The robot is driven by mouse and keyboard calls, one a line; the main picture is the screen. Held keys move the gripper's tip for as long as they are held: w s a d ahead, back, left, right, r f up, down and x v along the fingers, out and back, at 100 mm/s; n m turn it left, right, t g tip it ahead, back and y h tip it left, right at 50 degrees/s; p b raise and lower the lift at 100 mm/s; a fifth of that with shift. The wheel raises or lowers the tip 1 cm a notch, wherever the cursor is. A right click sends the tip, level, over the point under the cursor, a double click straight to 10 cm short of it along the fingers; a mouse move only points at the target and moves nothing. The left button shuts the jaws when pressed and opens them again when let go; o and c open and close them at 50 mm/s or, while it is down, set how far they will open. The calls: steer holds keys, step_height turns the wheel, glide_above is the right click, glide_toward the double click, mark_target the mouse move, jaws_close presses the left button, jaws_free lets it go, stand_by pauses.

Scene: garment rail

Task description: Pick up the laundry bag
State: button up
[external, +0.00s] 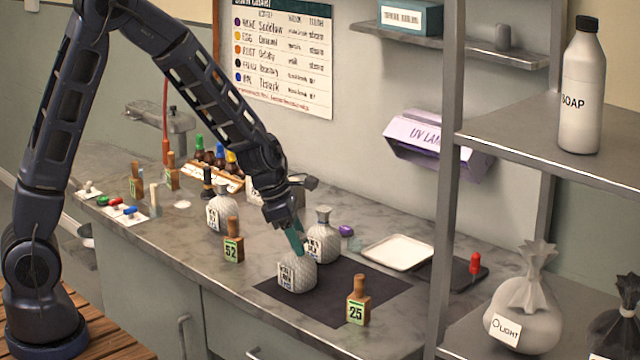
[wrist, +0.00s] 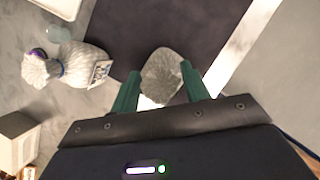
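A grey-white mesh laundry bag (external: 298,273) with a tag stands on the dark mat on the counter. My gripper (external: 301,252) is right at its top, pointing down, and its green fingers hide the bag's neck. In the wrist view the bag (wrist: 162,78) shows between the two fingertips of my gripper (wrist: 160,72). The fingers are spread wide, one on each side of it; I cannot tell whether they touch it. A second similar bag (external: 322,240) stands just behind, and it lies to the left in the wrist view (wrist: 70,68). A third bag (external: 222,212) stands farther left.
Numbered stamp-like blocks 25 (external: 357,302) and 52 (external: 233,242) stand near the front edge. A white tray (external: 398,251) lies behind the mat (external: 345,308). The shelf unit (external: 449,180) at right holds a LIGHT bag (external: 527,308), a dark bag (external: 622,325) and a soap bottle (external: 582,95).

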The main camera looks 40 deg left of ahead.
jaws_close()
steer(key=shift+r, duration=0.1)
